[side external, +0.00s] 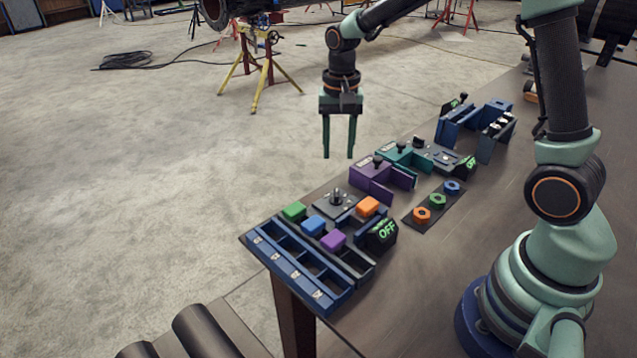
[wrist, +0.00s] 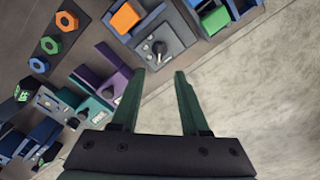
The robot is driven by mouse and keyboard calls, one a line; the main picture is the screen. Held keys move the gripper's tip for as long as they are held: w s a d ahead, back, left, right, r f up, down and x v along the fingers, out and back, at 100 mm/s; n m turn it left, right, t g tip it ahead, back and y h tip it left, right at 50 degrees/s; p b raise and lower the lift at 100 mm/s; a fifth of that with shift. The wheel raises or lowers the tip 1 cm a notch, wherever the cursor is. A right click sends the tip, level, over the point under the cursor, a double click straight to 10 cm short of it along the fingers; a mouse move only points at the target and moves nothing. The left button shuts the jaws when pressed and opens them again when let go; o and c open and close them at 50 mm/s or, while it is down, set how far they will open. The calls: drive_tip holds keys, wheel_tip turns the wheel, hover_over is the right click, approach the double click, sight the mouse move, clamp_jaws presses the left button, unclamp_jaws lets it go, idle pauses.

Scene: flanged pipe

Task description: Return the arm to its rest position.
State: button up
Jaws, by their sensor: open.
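My gripper (side external: 339,150) points straight down in the side external view, with its two green fingers apart and nothing between them. It hangs in the air, above and beyond the far edge of the bench. In the wrist view my gripper (wrist: 158,75) is also open and empty. Below its fingers that view shows the bench edge, a grey plate with a black knob (wrist: 158,48) and the concrete floor.
The bench (side external: 400,300) carries a blue slotted tray (side external: 295,272), green (side external: 294,211), blue (side external: 313,225), purple (side external: 333,240) and orange (side external: 367,206) blocks, purple (side external: 372,183) and teal fixtures (side external: 400,158), and a strip of hex nuts (side external: 437,201).

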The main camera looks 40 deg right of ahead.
drive_tip(key=shift+r, duration=0.65)
drive_tip(key=s+a+r+n+t, duration=0.2)
drive_tip(key=s+r+n+t, duration=0.3)
drive_tip(key=s+r+n, duration=0.4)
drive_tip(key=shift+s+r+t, duration=0.3)
drive_tip(key=shift+s+r, duration=0.25)
drive_tip(key=shift+s, duration=1.65)
